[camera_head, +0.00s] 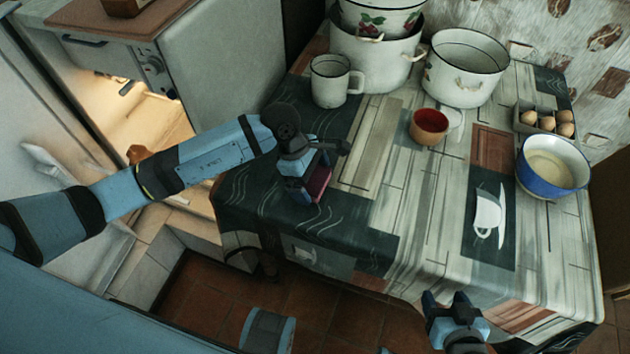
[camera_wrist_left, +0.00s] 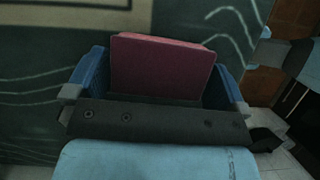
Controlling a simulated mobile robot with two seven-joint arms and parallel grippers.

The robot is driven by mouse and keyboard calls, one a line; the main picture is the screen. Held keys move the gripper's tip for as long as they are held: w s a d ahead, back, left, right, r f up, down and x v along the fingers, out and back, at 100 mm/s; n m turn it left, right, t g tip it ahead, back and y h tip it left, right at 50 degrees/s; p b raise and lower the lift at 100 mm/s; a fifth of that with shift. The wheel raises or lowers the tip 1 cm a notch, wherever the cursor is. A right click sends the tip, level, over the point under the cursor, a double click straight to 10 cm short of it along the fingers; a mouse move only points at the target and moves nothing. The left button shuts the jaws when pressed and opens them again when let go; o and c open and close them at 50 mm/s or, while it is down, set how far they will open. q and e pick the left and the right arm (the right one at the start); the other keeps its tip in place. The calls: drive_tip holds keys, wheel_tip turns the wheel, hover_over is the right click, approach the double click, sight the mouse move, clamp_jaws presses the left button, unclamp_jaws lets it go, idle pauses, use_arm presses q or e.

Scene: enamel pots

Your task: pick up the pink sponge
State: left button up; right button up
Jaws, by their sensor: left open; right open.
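The pink sponge (camera_head: 320,182) lies at the near left part of the table, partly hidden by my left gripper (camera_head: 306,186). In the left wrist view the sponge (camera_wrist_left: 162,68) shows as a dark pink block between the two blue fingers of my left gripper (camera_wrist_left: 158,80). The jaws are open, with one finger on each side of it. I cannot tell whether either finger touches it. My right gripper (camera_head: 452,304) is open and empty, by the table's front edge.
A white mug (camera_head: 331,82), stacked enamel pots (camera_head: 372,60) and another white pot (camera_head: 465,70) stand at the back of the table (camera_head: 400,200). A red-inside bowl (camera_head: 429,127), an egg carton (camera_head: 527,128) and a blue bowl (camera_head: 552,183) stand further right. The table's middle is clear.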

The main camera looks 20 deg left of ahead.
use_arm(q)
drive_tip(key=shift+c, duration=0.5)
drive_tip(key=c, duration=0.5)
drive_tip(key=shift+r, duration=0.1)
wheel_tip(320, 180, up, 20)
drive_tip(key=shift+f+p, duration=0.1)
drive_tip(key=shift+p, duration=0.55)
drive_tip(key=shift+o, duration=1.4)
drive_tip(key=shift+c, duration=1.1)
